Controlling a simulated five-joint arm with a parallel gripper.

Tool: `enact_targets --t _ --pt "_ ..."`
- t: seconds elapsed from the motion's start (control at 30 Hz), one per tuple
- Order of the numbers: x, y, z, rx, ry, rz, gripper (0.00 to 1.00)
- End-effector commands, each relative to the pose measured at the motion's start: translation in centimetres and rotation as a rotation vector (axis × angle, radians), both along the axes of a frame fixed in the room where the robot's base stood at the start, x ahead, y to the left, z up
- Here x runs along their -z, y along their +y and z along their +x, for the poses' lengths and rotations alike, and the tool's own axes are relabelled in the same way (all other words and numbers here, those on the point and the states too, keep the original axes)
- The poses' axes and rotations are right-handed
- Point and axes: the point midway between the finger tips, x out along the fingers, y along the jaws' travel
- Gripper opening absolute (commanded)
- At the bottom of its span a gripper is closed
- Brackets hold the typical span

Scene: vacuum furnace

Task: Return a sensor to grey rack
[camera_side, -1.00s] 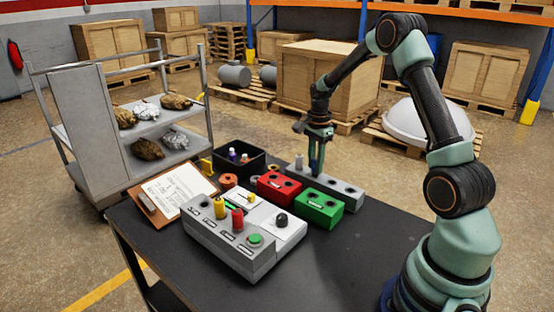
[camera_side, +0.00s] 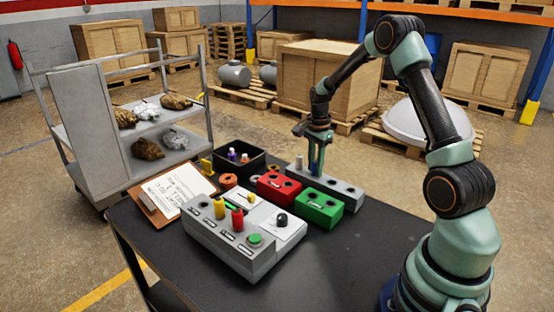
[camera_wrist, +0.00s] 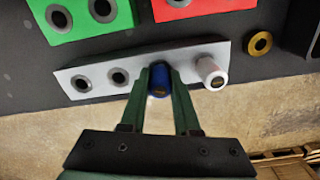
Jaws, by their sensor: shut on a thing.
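The grey rack (camera_side: 345,190) is a long block at the back of the black table; it also shows in the wrist view (camera_wrist: 100,66). My gripper (camera_side: 317,168) is over the rack, fingers pointing down. In the wrist view my gripper (camera_wrist: 160,85) is shut on a blue sensor (camera_wrist: 159,78), lined up with the rack between a white sensor (camera_wrist: 210,72) and two empty holes. The blue sensor's lower end is hidden, so I cannot tell how deep it sits. The white sensor (camera_side: 299,161) stands upright at the rack's left end in the side view.
A red block (camera_side: 279,188) and a green block (camera_side: 319,209) with holes stand in front of the rack. A dark bin (camera_side: 240,158), an orange ring (camera_side: 228,181), a clipboard (camera_side: 172,190) and a grey control box (camera_side: 230,240) lie left. The table's right side is clear.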

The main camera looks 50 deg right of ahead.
Motion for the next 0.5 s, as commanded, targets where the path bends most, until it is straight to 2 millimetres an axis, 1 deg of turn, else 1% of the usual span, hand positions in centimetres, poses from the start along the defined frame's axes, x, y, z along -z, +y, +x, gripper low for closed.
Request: enact_targets --t 0.23,0.27,0.3,0.33,0.5 --pt "0.2 0.0 -0.01 0.0 0.0 0.0 0.0" --pt "0.19 0.0 0.0 0.0 0.0 0.0 0.38" --pt "0.18 0.0 0.0 0.0 0.0 0.0 0.53" --pt "0.18 0.0 0.0 0.0 0.0 0.0 0.65" --pt "0.18 0.0 0.0 0.0 0.0 0.0 0.65"
